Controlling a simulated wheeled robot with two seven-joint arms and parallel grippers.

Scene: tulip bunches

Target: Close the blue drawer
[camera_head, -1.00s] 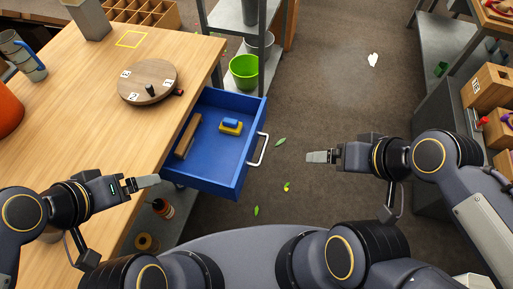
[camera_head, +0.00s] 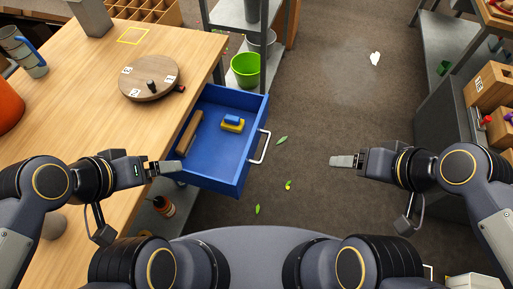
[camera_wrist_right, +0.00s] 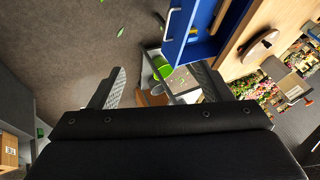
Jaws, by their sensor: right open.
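The blue drawer (camera_head: 229,180) stands pulled out from the right side of the wooden table, with a white handle (camera_head: 262,147) on its front. A brown wooden block (camera_head: 189,132) and a yellow-and-blue brush (camera_head: 232,123) lie inside it. My left gripper (camera_head: 167,168) is by the drawer's near left corner; I cannot tell whether it touches. Its jaw gap does not show clearly. My right gripper (camera_head: 343,161) is open and empty, right of the handle and apart from it. The right wrist view shows its spread fingers (camera_wrist_right: 158,70) and part of the drawer (camera_wrist_right: 178,32).
A round wooden turntable (camera_head: 148,78) sits on the table (camera_head: 85,120). A green bucket (camera_head: 245,69) stands on a metal shelf behind the drawer. The floor right of the drawer is mostly clear, with a few leaves (camera_head: 282,140). A grey bench (camera_head: 440,85) stands at the right.

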